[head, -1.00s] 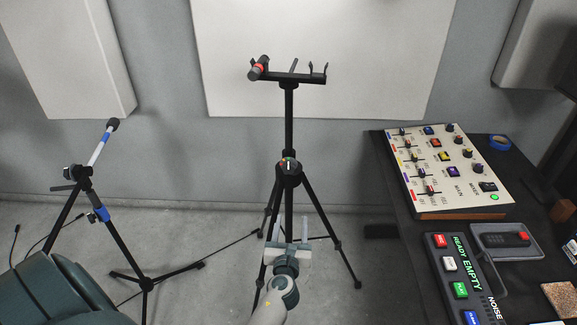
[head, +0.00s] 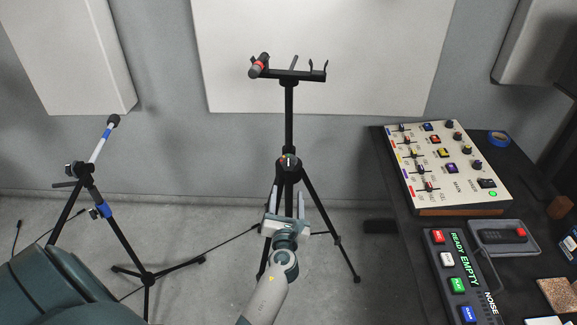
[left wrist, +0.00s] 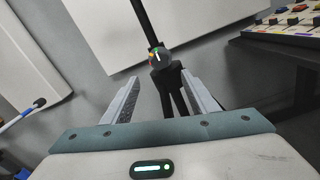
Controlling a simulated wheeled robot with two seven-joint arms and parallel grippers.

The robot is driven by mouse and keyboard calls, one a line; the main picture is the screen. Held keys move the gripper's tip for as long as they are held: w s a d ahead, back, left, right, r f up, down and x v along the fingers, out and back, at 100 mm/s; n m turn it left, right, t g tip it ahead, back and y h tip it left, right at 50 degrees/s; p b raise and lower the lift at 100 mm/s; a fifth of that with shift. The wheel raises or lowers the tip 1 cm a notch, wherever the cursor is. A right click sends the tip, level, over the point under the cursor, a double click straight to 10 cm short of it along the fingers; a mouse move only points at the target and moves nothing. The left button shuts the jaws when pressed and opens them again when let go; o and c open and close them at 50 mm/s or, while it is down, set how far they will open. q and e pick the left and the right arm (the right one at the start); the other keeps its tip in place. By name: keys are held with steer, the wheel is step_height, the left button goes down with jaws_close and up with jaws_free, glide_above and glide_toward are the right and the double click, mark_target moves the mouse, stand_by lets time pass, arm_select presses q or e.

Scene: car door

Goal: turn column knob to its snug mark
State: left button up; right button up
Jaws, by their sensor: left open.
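The column knob (head: 288,161) sits on the front of the black tripod stand (head: 289,110), at the hub where the legs meet. It is dark, with a white pointer line and small coloured marks around it. In the left wrist view the knob (left wrist: 160,57) shows just beyond the fingertips, with green, yellow and red at its rim and its white line close to upright. My left gripper (head: 287,200) is open and empty, in front of and below the knob, with a gap to it. My right gripper is in neither view.
A microphone (head: 259,65) lies on the bar atop the stand. Another microphone stand (head: 85,190) is at left. At right, a dark table holds a mixer (head: 440,165), a button panel (head: 460,280) and a grey tray (head: 505,238). Floor between is mostly clear.

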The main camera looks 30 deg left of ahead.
mark_target(288, 166)
arm_select(q)
steer(key=b+x, duration=0.1)
steer(key=x, duration=1.3)
steer(key=shift+w+a, duration=0.3)
steer(key=shift+c, duration=0.4)
steer(key=c, duration=1)
